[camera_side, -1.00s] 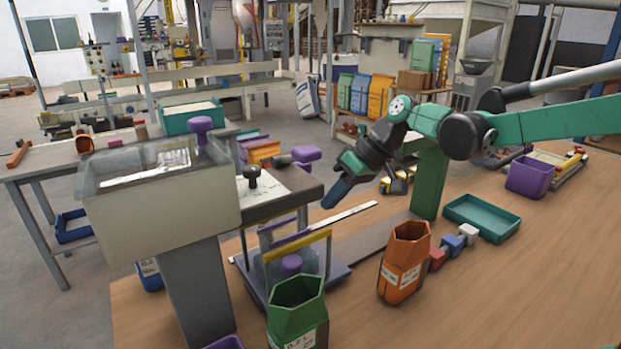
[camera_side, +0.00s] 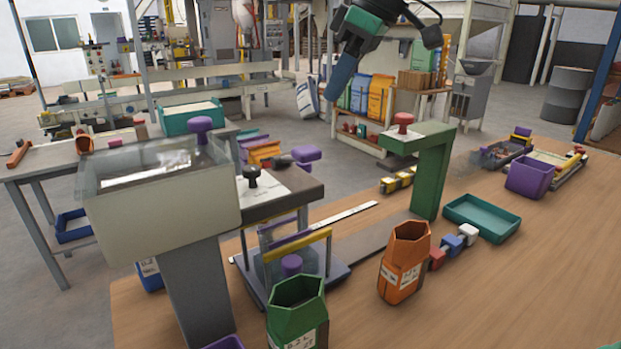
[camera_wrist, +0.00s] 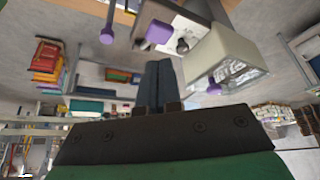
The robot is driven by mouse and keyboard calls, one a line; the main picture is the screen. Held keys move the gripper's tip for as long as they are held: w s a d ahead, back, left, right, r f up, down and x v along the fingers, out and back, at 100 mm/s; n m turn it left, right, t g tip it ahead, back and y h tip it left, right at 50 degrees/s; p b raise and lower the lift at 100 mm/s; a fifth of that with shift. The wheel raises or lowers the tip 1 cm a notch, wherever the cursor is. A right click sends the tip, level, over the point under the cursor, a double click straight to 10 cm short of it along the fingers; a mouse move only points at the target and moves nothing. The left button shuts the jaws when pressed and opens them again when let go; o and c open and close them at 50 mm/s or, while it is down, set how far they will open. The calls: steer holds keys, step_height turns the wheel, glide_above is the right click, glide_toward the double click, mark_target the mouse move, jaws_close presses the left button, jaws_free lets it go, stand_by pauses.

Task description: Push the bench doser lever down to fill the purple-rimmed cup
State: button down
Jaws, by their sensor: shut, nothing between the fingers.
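The bench doser has a pale hopper (camera_side: 165,215) with a clear top on a grey post at the left.
A green post (camera_side: 428,175) with a red knob stands right of the doser. A green container (camera_side: 298,315), an orange container (camera_side: 403,262), small blocks and a teal tray (camera_side: 482,218) are on the wooden table.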

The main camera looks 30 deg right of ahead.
mark_target(315, 150)
stand_by(0.3)
steer(key=shift+x, duration=3.5)
steer(key=shift+f, duration=1.55)
steer(key=shift+s+d+r, duration=0.3)
steer(key=shift+s+d, duration=0.15)
steer(key=shift+s, duration=0.15)
steer(key=shift+s+d+r, duration=0.25)
steer(key=shift+s+d, duration=0.2)
steer(key=shift+s, duration=0.2)
steer(key=shift+v, duration=2.85)
